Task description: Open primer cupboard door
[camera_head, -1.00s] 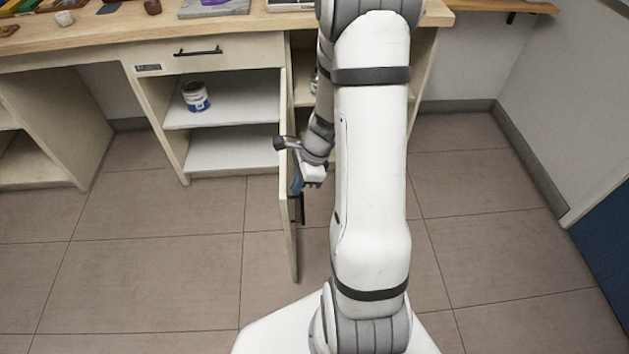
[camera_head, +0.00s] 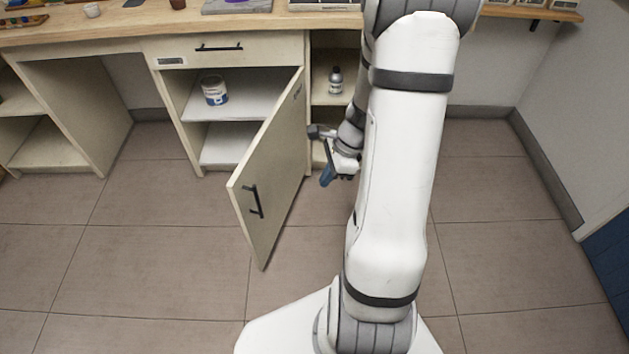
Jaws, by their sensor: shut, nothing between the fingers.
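The primer cupboard door (camera_head: 272,165) stands partly open, hinged on its right side, with its free edge swung out toward me. Its outer face shows, with a black bar handle (camera_head: 253,201) near the free edge. Behind it the open cupboard (camera_head: 197,112) shows two shelf levels, its right part hidden by the door. A white and blue tin (camera_head: 214,91) stands on the upper shelf. My gripper (camera_head: 328,176) is to the right of the door's outer face, shut and empty, and looks apart from door and handle. My arm partly hides it.
A drawer (camera_head: 225,48) with a black handle sits above the cupboard. A shelf bay (camera_head: 325,92) with a grey bottle (camera_head: 335,81) is to the right, partly behind my arm. The worktop (camera_head: 150,24) runs above. The tiled floor (camera_head: 150,260) in front is clear.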

